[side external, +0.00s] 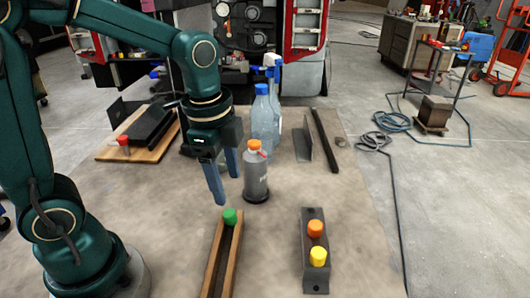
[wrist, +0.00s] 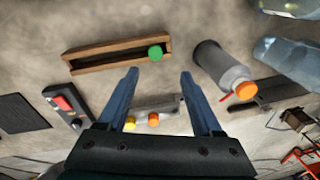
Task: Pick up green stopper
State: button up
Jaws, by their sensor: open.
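The green stopper (side external: 230,216) sits at the far end of a narrow wooden tray (side external: 211,262) on the table. It also shows in the wrist view (wrist: 155,53), at the right end of the tray (wrist: 90,62). My gripper (side external: 227,190) is open and empty, with its blue fingers pointing down above the table, just beyond the stopper in the side view. In the wrist view my gripper (wrist: 160,73) has its fingertips spread on either side, with the stopper a little above the gap between them. Nothing touches the stopper except the tray.
A grey bottle with an orange cap (side external: 256,175) stands close right of my fingers. Clear bottles (side external: 263,120) stand behind it. A dark metal block (side external: 315,268) holds an orange stopper (side external: 315,228) and a yellow stopper (side external: 318,256). A red stopper (side external: 123,141) is at left.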

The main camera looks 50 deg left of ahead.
aim_at(230, 213)
notch_tip(230, 213, down, 3)
jog(key=shift+r+g, duration=0.1)
jog(key=shift+g, duration=0.5)
jog(key=shift+a+f, duration=0.1)
jog(key=shift+f, duration=2.35)
grip_shut()
